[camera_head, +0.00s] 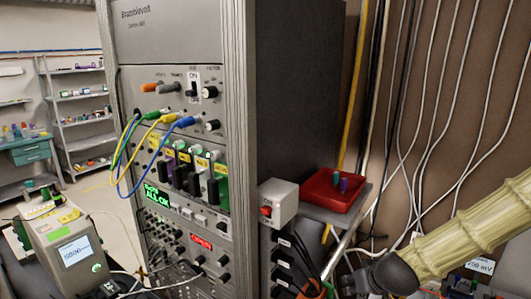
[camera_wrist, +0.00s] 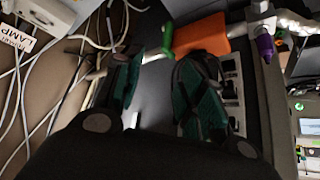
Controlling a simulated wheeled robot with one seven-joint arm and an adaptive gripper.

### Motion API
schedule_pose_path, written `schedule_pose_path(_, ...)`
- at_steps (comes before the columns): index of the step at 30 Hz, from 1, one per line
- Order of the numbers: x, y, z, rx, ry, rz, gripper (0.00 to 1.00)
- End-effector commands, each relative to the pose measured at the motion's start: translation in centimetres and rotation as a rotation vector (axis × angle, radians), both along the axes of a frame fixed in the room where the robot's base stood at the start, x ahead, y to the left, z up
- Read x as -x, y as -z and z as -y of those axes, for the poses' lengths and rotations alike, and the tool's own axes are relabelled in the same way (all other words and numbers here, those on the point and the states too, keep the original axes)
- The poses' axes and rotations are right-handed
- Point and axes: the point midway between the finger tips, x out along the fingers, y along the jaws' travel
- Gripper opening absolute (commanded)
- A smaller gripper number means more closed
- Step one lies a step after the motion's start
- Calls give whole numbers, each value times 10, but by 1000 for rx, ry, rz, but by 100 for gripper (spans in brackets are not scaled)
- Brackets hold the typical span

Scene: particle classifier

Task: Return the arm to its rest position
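My arm (camera_head: 465,230), in a pale yellow sleeve, reaches in from the right in the head view. Its dark wrist end (camera_head: 385,275) is low, right of the instrument rack (camera_head: 295,90). In the wrist view my gripper (camera_wrist: 160,78) has its two teal-padded fingers spread apart, with nothing held between them. An orange block (camera_wrist: 202,36) and a green piece (camera_wrist: 168,36) lie beyond the fingertips; I cannot tell what they belong to. The fingertips are not clear in the head view.
A grey box with a red switch (camera_head: 278,203) and a red tray (camera_head: 330,190) holding small coloured pieces sit beside the rack. Hanging cables (camera_head: 430,100) line the wall near my arm. A meter box (camera_head: 70,245) stands at left.

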Motion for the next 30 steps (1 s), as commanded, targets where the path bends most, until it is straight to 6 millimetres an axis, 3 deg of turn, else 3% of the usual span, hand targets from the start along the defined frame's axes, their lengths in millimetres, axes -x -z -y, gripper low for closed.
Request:
schedule_pose_path(1, 11, 23, -2, 12, 4, -35, 40)
schedule_pose_path(6, 49, 87, -5, 28, 31, -132, 40)
schedule_pose_path(15, 132, 185, -11, 48, 68, -295, 40)
schedule_pose_path(24, 231, 261, -17, 53, 97, -461, 40)
schedule_pose_path(30, 287, 290, -20, 49, 113, -549, 40)
